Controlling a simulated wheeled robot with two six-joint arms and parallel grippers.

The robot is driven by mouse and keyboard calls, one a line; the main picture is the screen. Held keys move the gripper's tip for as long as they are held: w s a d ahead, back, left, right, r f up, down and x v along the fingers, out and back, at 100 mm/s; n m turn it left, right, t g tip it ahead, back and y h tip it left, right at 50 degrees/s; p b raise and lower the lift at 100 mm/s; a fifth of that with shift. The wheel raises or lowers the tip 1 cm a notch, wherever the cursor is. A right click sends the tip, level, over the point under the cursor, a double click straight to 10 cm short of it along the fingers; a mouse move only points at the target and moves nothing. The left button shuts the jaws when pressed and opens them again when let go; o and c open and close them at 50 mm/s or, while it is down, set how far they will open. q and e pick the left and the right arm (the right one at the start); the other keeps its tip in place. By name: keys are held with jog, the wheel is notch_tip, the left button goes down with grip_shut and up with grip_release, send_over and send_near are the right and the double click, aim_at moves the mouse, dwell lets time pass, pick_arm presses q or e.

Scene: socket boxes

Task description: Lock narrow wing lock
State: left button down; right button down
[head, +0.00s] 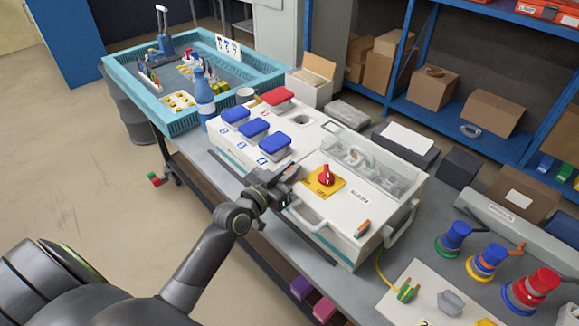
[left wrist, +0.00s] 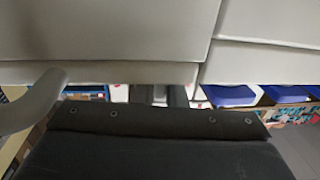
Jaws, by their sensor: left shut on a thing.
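The white socket box (head: 310,165) stands on the bench with its front wall towards me. My left gripper (head: 286,178) is at the upper front edge of the box, between the blue lids and the white front handle. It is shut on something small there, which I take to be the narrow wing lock. The gripper hides the lock, so I cannot tell its angle. In the left wrist view the grey wall of the box (left wrist: 100,35) fills the top, and the dark gripper body fills the bottom. My right gripper is not in view.
Blue lids (head: 253,128), a red lid (head: 277,96) and a red rotary switch (head: 326,177) sit on the box top. The front handle (head: 305,216) sticks out beside my gripper. A blue bottle (head: 203,92) and a teal tray (head: 280,72) stand behind. Coloured plugs (head: 486,262) stand right.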

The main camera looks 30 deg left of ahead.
pick_arm(q)
jog(key=c, duration=1.5)
grip_release()
jog(key=shift+s+a+f, duration=0.1)
jog(key=shift+s+f, duration=0.05)
jog(key=shift+s, duration=0.35)
jog(key=b+v, duration=0.2)
jog(key=v, duration=1.4)
jog(key=shift+s, duration=0.25)
